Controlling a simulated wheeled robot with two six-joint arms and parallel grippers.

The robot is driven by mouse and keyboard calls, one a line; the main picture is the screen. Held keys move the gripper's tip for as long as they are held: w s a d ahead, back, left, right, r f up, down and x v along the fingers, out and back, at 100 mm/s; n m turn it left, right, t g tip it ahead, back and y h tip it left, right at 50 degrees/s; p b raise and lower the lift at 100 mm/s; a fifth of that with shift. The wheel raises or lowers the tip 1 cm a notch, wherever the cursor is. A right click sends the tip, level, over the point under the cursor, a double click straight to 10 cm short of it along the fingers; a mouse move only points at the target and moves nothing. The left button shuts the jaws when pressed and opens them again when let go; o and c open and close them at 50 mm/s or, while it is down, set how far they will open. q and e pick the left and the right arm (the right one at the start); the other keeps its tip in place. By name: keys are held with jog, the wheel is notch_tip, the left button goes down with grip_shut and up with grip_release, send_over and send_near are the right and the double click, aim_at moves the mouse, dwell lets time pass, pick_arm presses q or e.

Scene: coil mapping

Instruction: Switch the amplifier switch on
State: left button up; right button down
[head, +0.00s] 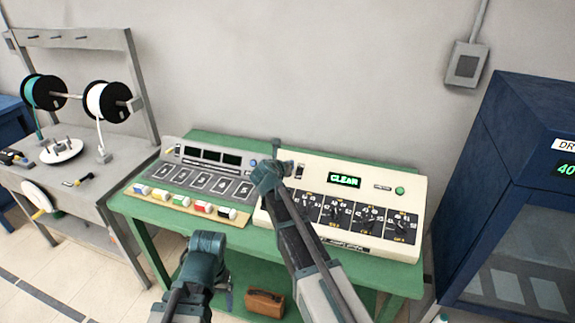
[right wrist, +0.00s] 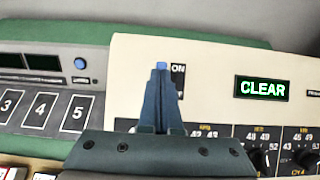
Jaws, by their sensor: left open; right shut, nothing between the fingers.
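The cream panel unit (head: 320,172) stands on the green bench with a lit green "CLEAR" display (head: 343,180), which also shows in the right wrist view (right wrist: 262,88). A small dark switch (head: 299,171) sits near its upper left corner. In the right wrist view, an "ON" label (right wrist: 178,68) shows there and my fingers partly hide the switch. My right gripper (head: 276,146) is shut and empty, just left of the switch in the picture; its fingertips (right wrist: 161,68) look close to it, but contact cannot be told. My left gripper (head: 207,238) is open, low in front of the bench.
A grey console (head: 205,172) with numbered keys and coloured blocks (head: 183,200) stands left of the cream unit. A spool rack (head: 75,95) is at the left and a blue cabinet (head: 520,180) at the right. A brown box (head: 264,303) lies below.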

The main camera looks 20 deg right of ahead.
jog(key=r+p+v, duration=0.1)
jog(key=p+v, duration=0.5)
jog(key=v, duration=0.3)
jog(key=shift+r, duration=0.6)
jog(key=shift+w+d, duration=0.1)
jog(key=shift+d, duration=0.05)
